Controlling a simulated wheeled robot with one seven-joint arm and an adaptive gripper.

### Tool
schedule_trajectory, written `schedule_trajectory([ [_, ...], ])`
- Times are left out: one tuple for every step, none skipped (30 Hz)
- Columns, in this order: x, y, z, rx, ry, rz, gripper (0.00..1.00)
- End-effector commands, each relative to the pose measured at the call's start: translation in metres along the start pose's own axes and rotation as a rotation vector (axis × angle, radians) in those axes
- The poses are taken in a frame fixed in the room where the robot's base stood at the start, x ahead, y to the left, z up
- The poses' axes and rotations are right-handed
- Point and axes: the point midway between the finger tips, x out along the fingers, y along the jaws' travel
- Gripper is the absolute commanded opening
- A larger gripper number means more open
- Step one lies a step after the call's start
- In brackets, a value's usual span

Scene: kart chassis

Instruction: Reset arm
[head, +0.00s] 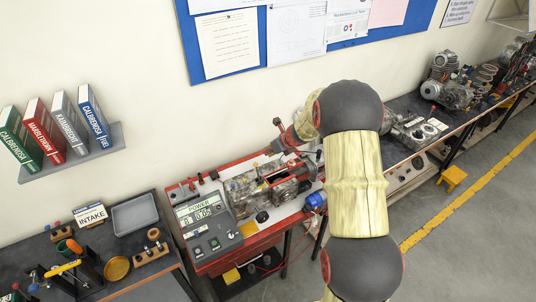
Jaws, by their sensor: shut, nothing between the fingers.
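My arm (356,185) rises from the bottom of the head view, with pale yellow sleeves and dark round joints. Its upper joint (348,108) is in front of the workbench and the wall. Beyond that joint a short pale link (304,118) bends away to the left, over the back of the red test bench. My gripper's fingers cannot be made out; the arm hides what lies behind it.
The red test bench (215,262) carries a metal engine block and a power display (199,212). A dark table with a grey tray (135,213) and tools stands left. A book shelf (75,152) juts from the wall. A long bench with engines (452,93) runs right. Floor at right is mostly clear.

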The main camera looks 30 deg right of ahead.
Motion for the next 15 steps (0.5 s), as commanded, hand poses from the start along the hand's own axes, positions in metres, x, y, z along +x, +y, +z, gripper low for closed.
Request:
schedule_trajectory([
  [-0.0001,0.0,0.0001,0.0,0.0,0.0,0.0],
  [-0.0001,0.0,0.0002,0.0,0.0,0.0,0.0],
  [0.0,0.0,0.0002,0.0,0.0,0.0,0.0],
  [0.0,0.0,0.0002,0.0,0.0,0.0,0.0],
  [0.0,0.0001,0.0002,0.0,0.0,0.0,0.0],
  [0.0,0.0001,0.0002,0.0,0.0,0.0,0.0],
  [0.0001,0.0001,0.0002,0.0,0.0,0.0,0.0],
  [0.0001,0.0001,0.0002,0.0,0.0,0.0,0.0],
  [0.0002,0.0001,0.0002,0.0,0.0,0.0,0.0],
  [0.0002,0.0001,0.0001,0.0,0.0,0.0,0.0],
  [0.0002,0.0001,0.0002,0.0,0.0,0.0,0.0],
  [0.0002,0.0001,0.0002,-0.005,0.0,0.0,0.0],
  [0.0002,0.0001,0.0002,-0.012,0.0,0.0,0.0],
  [0.0002,0.0002,0.0001,-0.025,0.0,0.001,0.0],
  [0.0002,0.001,0.0003,-0.053,-0.001,0.003,0.0],
])
